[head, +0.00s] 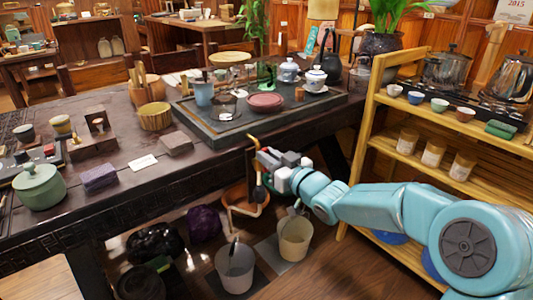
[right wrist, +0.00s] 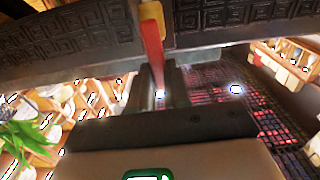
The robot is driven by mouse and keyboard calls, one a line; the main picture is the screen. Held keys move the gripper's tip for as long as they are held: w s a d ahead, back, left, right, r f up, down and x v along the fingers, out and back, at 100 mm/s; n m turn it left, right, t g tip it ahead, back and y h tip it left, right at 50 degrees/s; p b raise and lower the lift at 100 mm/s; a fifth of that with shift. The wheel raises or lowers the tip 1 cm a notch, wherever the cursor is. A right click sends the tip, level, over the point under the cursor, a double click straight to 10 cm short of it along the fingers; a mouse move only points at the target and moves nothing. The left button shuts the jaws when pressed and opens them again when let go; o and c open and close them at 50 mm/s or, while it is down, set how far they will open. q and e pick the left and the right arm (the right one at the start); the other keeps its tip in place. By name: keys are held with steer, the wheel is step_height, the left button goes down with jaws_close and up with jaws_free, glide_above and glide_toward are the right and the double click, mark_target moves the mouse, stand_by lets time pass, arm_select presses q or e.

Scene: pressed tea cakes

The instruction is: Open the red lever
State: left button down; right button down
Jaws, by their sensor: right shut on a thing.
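The red lever (right wrist: 153,45) shows in the right wrist view, with a yellow end (right wrist: 150,12) beside the dark carved table edge. Its lower part runs between the two dark fingers of my right gripper (right wrist: 158,76), which is shut on it. In the head view my right gripper (head: 265,158) is at the table's front edge, by a bent brass pipe (head: 253,141). The lever cannot be made out there, as the gripper covers that spot. My left gripper is not in view.
The dark tea table (head: 215,160) carries a tray (head: 225,138) with tea ware. Below stand a grey bucket (head: 235,268) and a cream bucket (head: 295,238). A wooden shelf (head: 362,135) with cups and jars stands close to my right arm.

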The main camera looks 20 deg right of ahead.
stand_by(0.3)
steer(key=c, duration=1.1)
jaws_free()
steer(key=shift+d, duration=0.1)
steer(key=p+v, duration=0.2)
steer(key=v, duration=1.4)
steer(key=shift+s+p, duration=0.2)
steer(key=shift+p, duration=0.1)
